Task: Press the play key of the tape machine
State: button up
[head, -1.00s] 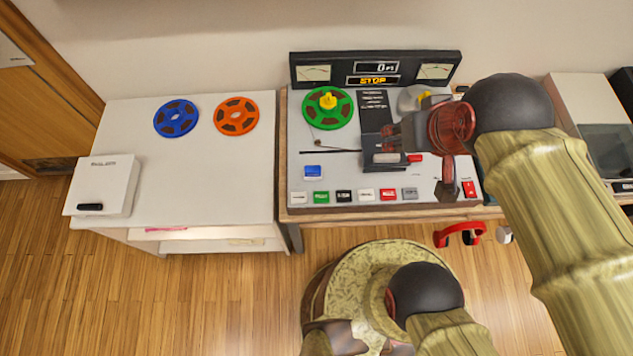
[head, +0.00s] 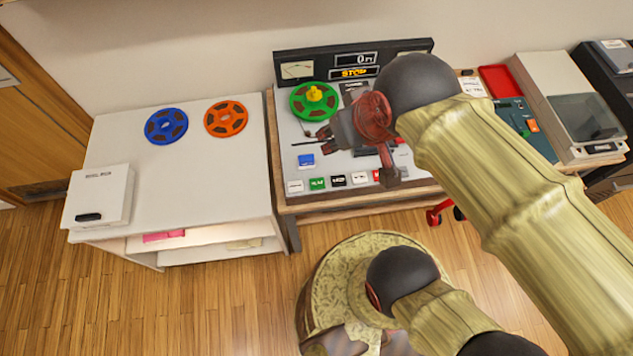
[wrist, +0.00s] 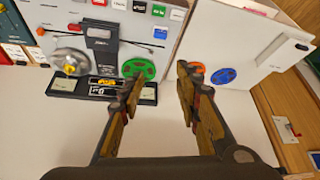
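The tape machine (head: 300,163) stands on a desk at the back wall, and its display (head: 354,72) reads STOP. A row of keys runs along its front edge. The green key (head: 317,183), second from the left, has a label too small to read surely; it also shows at the top of the wrist view (wrist: 159,11). My gripper (head: 320,134) is above the machine's left part, behind the key row and near the green reel (head: 314,101). In the wrist view my gripper (wrist: 160,75) has its fingers wide apart with nothing between them. My arm hides the machine's right part.
A blue button (head: 306,160) sits behind the key row. A white table (head: 215,180) to the left holds a blue reel (head: 166,126), an orange reel (head: 226,118) and a white box (head: 101,197). Red headphones (head: 436,215) hang below the desk's front edge.

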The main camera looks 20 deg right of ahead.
jog(key=shift+c, duration=1.2)
grip_shut()
dwell(0.6)
